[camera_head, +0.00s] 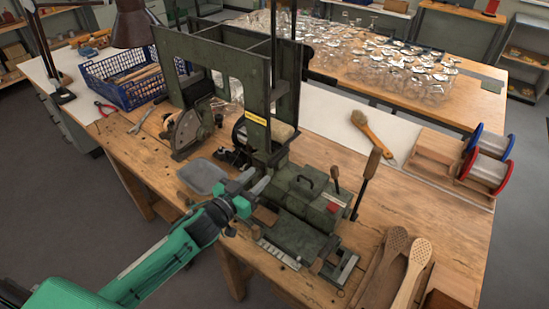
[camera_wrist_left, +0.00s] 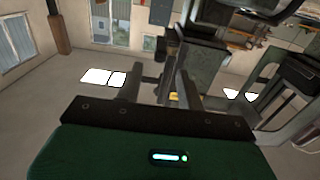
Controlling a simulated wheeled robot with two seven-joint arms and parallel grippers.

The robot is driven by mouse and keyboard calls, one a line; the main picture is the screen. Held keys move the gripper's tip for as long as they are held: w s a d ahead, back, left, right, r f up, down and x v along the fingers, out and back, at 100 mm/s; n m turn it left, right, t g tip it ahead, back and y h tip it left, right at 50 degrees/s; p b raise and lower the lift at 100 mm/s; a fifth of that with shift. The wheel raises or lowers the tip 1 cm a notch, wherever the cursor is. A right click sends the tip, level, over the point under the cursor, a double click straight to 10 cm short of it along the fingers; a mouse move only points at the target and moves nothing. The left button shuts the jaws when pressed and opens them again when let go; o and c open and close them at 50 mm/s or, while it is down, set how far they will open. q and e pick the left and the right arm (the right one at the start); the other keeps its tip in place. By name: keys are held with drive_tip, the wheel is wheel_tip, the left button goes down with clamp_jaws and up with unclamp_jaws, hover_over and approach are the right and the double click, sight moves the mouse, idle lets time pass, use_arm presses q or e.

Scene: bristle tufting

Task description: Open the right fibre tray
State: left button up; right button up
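My left gripper (camera_head: 256,180) reaches in from the left in the head view, just left of the green metal box (camera_head: 305,195) with a black handle on top. Its two fingers stand apart, and the left wrist view shows a gap between them (camera_wrist_left: 162,90). Nothing is clearly held. The tall dark green machine frame (camera_head: 215,60) stands behind the gripper. A grey flat pan (camera_head: 203,177) lies to the gripper's left. I cannot tell for sure which part is the right fibre tray; the machine's low parts near the gripper are partly hidden. My right gripper is not seen.
A blue crate (camera_head: 122,80), red pliers (camera_head: 104,108) and a wrench (camera_head: 140,120) lie at the left. Upright levers (camera_head: 367,180) stand right of the box. Wooden paddles (camera_head: 412,270), a brush (camera_head: 372,132) and wire spools (camera_head: 486,160) are at the right. Bare bench lies at right (camera_head: 440,215).

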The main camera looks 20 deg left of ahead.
sight(269, 166)
use_arm(q)
drive_tip(key=p+x, duration=0.2)
drive_tip(key=x, duration=0.7)
drive_tip(key=shift+f, duration=0.1)
drive_tip(key=shift+c, duration=0.9)
clamp_jaws()
